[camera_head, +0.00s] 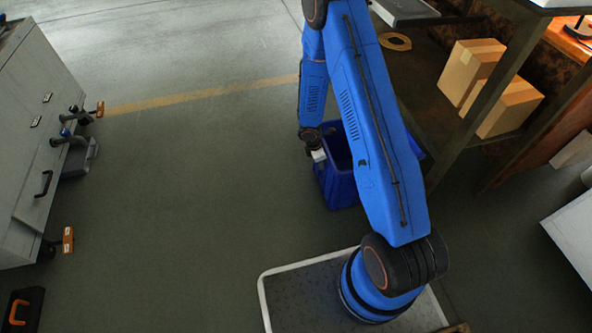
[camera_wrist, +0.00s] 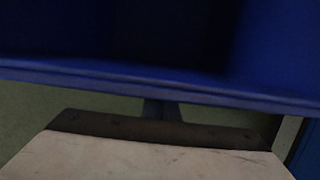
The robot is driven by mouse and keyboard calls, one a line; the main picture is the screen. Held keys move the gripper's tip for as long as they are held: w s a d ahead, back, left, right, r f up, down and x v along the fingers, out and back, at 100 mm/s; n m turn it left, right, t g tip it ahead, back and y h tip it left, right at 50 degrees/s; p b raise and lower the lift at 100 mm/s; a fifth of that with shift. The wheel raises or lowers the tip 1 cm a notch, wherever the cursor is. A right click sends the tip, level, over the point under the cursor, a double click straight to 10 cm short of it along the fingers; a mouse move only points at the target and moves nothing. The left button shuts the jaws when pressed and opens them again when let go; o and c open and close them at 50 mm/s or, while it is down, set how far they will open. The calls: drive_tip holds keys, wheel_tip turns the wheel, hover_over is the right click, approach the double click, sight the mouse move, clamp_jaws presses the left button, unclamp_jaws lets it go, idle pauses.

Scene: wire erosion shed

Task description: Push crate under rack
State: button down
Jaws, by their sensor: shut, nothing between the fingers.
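The blue crate (camera_head: 338,188) stands on the floor, partly hidden behind my blue arm in the head view. Its open top shows dark inside. The rack (camera_head: 497,92) has dark posts and stands to the right of the crate. A corner of the crate shows right of my arm, close to a rack post. My gripper (camera_head: 319,156) is shut and empty, pointing down at the crate's left side. In the wrist view the crate's wall and rim (camera_wrist: 160,82) fill the upper part, very near the gripper. I cannot tell whether they touch.
Cardboard boxes (camera_head: 505,105) sit low in the rack, with a tan ring (camera_head: 395,41) near its far end. A grey cabinet (camera_head: 48,140) with clamps stands at the left. The floor between cabinet and crate is clear, crossed by a yellow line (camera_head: 200,95).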

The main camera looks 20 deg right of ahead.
drive_tip(key=d, duration=2.8)
drive_tip(key=shift+a, duration=0.1)
